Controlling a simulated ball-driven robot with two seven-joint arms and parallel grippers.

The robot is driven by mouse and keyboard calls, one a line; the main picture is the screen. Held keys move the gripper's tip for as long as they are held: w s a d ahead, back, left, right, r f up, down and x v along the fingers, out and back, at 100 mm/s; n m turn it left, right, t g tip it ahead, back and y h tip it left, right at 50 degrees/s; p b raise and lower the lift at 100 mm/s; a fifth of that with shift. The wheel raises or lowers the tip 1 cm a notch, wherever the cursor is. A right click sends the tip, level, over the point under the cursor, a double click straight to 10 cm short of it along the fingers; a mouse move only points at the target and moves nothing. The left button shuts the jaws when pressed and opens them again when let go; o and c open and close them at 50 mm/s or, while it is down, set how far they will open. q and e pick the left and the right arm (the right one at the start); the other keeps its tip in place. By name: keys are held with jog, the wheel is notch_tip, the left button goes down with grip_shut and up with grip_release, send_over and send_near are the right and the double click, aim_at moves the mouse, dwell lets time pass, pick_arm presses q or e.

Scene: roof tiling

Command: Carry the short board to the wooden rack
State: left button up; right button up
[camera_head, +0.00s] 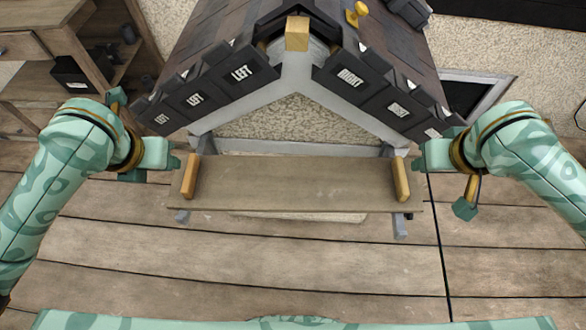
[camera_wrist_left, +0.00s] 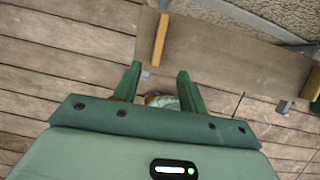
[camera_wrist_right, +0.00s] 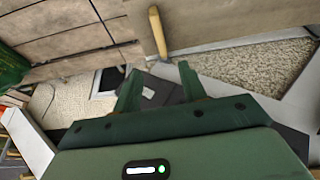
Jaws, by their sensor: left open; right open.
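The short board (camera_head: 290,183) is a flat brown plank with an upright wooden handle at each end. It lies level in front of the small roof, over grey supports (camera_head: 400,228). My left gripper (camera_head: 178,163) is open beside the left handle (camera_head: 189,177); in the left wrist view that handle (camera_wrist_left: 160,40) stands just beyond the fingertips. My right gripper (camera_head: 413,160) is open beside the right handle (camera_head: 401,178), which also shows beyond the fingertips in the right wrist view (camera_wrist_right: 157,32). Neither gripper holds anything. A wooden shelf unit (camera_head: 40,45), possibly the rack, stands at upper left.
The small roof (camera_head: 300,75) with dark tiles labelled LEFT and RIGHT stands behind the board. A yellow knob-like object (camera_head: 356,13) is on its right slope. A dark framed opening (camera_head: 465,95) is at right. The plank floor (camera_head: 250,260) in front is clear.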

aim_at(188, 172)
pick_arm(q)
jog(key=shift+s+r, duration=0.1)
jog(key=shift+s, duration=0.05)
pick_arm(e)
jog(key=shift+s+r, duration=0.15)
pick_arm(q)
jog(key=x, duration=1.6)
pick_arm(e)
jog(key=x, duration=1.6)
pick_arm(q)
grip_shut()
pick_arm(e)
grip_shut()
pick_arm(q)
jog(key=shift+w, duration=0.2)
pick_arm(e)
jog(key=shift+w, duration=0.2)
